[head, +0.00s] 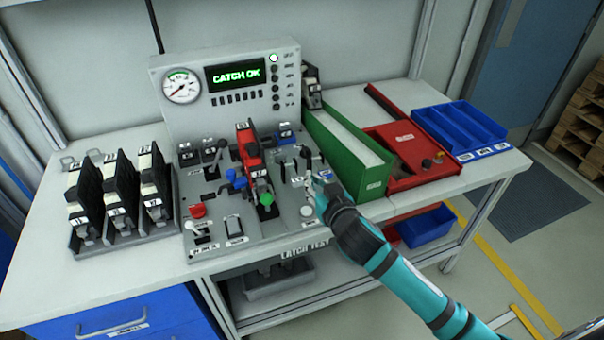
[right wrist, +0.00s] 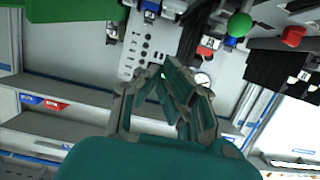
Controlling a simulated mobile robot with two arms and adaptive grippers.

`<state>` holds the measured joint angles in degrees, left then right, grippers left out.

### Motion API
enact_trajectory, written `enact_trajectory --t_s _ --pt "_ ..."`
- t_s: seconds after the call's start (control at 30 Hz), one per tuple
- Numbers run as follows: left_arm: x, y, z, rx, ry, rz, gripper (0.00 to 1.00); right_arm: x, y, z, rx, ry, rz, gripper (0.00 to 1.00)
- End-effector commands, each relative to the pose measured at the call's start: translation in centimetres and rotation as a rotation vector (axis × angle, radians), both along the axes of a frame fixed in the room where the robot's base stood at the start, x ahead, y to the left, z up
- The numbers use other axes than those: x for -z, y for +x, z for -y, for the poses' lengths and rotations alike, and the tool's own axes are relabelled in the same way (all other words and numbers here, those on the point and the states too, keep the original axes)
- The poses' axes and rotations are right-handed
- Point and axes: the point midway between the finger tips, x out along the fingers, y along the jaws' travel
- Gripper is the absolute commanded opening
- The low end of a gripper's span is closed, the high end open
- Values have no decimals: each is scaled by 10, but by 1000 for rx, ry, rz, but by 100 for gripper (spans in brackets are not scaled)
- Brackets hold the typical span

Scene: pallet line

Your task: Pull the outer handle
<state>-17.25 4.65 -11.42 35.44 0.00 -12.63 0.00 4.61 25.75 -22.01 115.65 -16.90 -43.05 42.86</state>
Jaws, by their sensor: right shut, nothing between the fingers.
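The latch test console (head: 225,60) stands on the bench, its display reading "CATCH OK" in green. On its sloping panel (head: 280,222) a red and dark latch unit (head: 248,148) sits in the middle. A black-knobbed lever (head: 214,150) stands left of it, and small switches and levers sit to its right. I cannot tell which part is the outer handle. My right gripper (head: 318,188) is over the panel's right edge, shut and empty, partly hiding the controls there. In the right wrist view its fingers (right wrist: 166,72) come together with nothing between them. My left gripper is out of view.
A green bin (head: 372,184), a red tray (head: 408,150) and a blue tray (head: 462,128) stand right of the panel. A rack (head: 97,240) of several black and white latches stands left. Bare bench lies front left.

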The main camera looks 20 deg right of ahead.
Motion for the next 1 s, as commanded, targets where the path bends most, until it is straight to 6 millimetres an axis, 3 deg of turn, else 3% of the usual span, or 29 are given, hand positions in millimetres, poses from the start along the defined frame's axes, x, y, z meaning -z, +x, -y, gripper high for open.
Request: enact_trajectory --t_s 0.27,0.77,0.83,1.0 --pt "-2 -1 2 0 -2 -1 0 1 8 0 0 0 0 0" --pt "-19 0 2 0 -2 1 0 21 92 -3 1 -1 0 0" --pt "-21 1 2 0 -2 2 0 28 100 -3 1 -3 -4 0" --pt "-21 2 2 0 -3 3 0 54 97 -3 1 0 -3 0"
